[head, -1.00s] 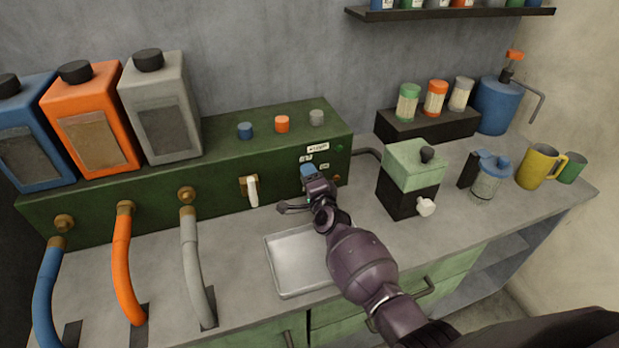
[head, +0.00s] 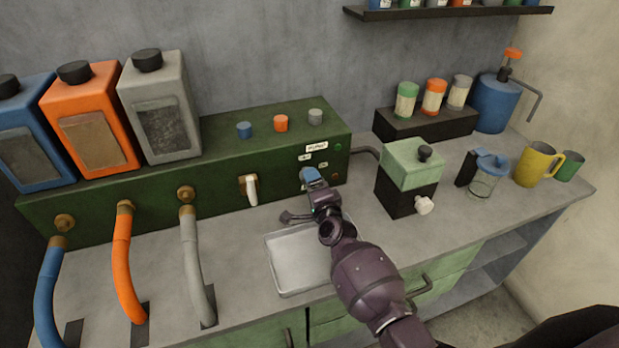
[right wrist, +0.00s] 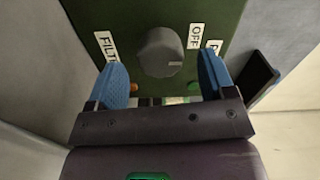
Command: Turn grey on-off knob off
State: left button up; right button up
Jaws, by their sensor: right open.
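The grey knob (right wrist: 160,52) sits on the green panel, with an OFF label (right wrist: 195,36) to its right in the right wrist view. A small light mark on the knob lies towards its right side. My right gripper (right wrist: 160,66) is open, its blue fingers on either side of the knob and apart from it. In the head view, my right gripper (head: 312,177) is just in front of the panel, and a bit of the knob (head: 303,172) shows at its left. My left gripper is not in view.
The green machine (head: 225,187) carries a white-handled tap (head: 251,190), small coloured buttons on top and hoses at left. A metal tray (head: 298,262) lies below my right arm. A green-and-black grinder (head: 408,170) stands to the right.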

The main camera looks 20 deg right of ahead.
jog(key=s, duration=0.7)
jog(key=shift+d, duration=0.1)
dwell(0.4)
